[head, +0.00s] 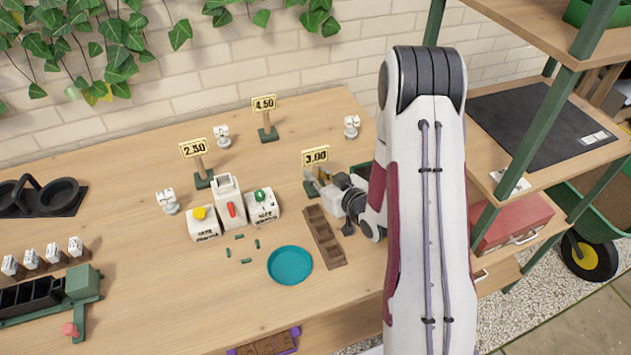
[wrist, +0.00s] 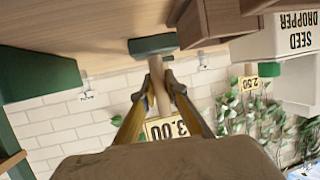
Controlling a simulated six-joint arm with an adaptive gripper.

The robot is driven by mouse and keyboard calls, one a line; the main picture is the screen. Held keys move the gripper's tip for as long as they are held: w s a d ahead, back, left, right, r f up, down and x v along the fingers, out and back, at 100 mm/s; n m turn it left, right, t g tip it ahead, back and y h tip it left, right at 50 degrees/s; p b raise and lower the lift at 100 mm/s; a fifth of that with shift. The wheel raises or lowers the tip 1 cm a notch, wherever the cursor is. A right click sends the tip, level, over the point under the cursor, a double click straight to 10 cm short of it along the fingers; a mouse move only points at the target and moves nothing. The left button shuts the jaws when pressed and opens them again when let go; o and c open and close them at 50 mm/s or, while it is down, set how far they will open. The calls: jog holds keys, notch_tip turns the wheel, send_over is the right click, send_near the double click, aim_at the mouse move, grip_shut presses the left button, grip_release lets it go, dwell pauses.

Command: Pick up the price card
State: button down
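Three price cards on wooden posts with green bases stand on the table. The 3.00 card (head: 315,156) is nearest my arm, the 2.50 card (head: 194,148) is to the left, and the 4.50 card (head: 264,104) is at the back. My gripper (head: 318,183) is low at the 3.00 card's post. In the wrist view my gripper's fingertips (wrist: 161,78) lie on both sides of this post and look closed on it. The 3.00 card (wrist: 172,128) shows upside down, partly behind the fingers. Its green base (wrist: 152,45) is at or close to the tabletop.
A brown tray (head: 325,237) lies just in front of my gripper, with a teal dish (head: 290,265) beside it. White seed boxes (head: 228,204) stand to the left. A shelf unit with green posts (head: 549,112) is right of my arm.

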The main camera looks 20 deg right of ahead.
aim_at(315, 149)
jog(key=shift+r, duration=0.15)
dwell(0.3)
jog(key=shift+r, duration=4.85)
jog(key=shift+a+f, duration=0.15)
jog(key=shift+a, duration=0.25)
jog(key=w+a+n+g+y, duration=0.2)
jog(key=w+a+n+y, duration=0.2)
jog(key=w+a, duration=0.9)
jog(key=shift+w+r+n+y, duration=0.3)
jog(key=shift+w+y, duration=0.2)
jog(key=shift+y, duration=0.1)
jog(key=shift+a, duration=0.1)
